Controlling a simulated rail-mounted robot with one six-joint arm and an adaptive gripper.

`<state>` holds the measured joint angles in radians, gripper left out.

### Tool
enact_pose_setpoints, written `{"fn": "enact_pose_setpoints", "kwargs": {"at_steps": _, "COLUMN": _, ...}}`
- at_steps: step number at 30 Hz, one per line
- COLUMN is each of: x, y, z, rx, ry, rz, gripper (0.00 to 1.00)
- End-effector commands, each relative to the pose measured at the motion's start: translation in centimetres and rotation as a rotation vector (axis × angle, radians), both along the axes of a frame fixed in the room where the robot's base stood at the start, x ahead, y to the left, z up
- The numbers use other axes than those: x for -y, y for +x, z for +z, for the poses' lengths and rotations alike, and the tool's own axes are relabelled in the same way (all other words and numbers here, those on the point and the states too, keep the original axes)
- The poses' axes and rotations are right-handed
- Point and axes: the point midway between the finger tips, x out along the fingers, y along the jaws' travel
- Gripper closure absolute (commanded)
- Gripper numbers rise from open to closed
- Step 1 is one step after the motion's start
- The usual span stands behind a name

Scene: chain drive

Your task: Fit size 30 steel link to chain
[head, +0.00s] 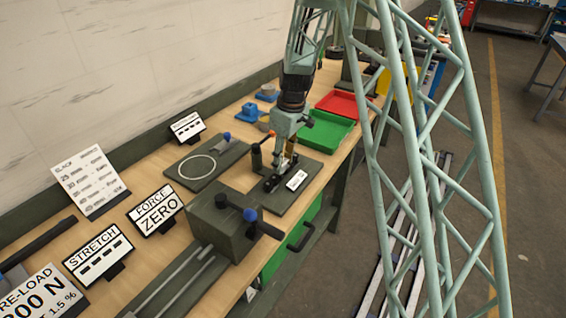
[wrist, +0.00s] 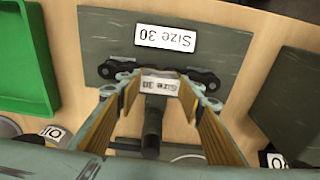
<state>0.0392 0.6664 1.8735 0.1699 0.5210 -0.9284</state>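The dark base plate (head: 311,167) with a white Size 30 label (head: 296,180) lies at the bench's front edge. In the wrist view the plate (wrist: 110,30) has dark chain ends (wrist: 115,70) and (wrist: 200,79) on its near side, with a space between them. My gripper (head: 284,165) points down over the plate. In the wrist view my gripper (wrist: 159,85) has its orange-padded fingers at both sides of a small part labelled Size 30 (wrist: 160,85), seemingly the steel link. The part fills the space between the fingertips, at the space between the chain ends. Contact beneath it is hidden.
A black handle (wrist: 152,128) stands close behind the fingers. A green tray (head: 326,131) and a red tray (head: 344,104) lie beyond. A plate with a pale ring (head: 198,167) and a dark block with a blue-knobbed lever (head: 222,222) are close by.

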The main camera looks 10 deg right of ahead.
Motion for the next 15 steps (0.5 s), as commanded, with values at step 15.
{"fn": "enact_pose_setpoints", "kwargs": {"at_steps": 15, "x": 0.4, "y": -0.4, "z": 5.3, "rx": 0.003, "ry": -0.001, "rz": 0.0, "gripper": 0.65}}
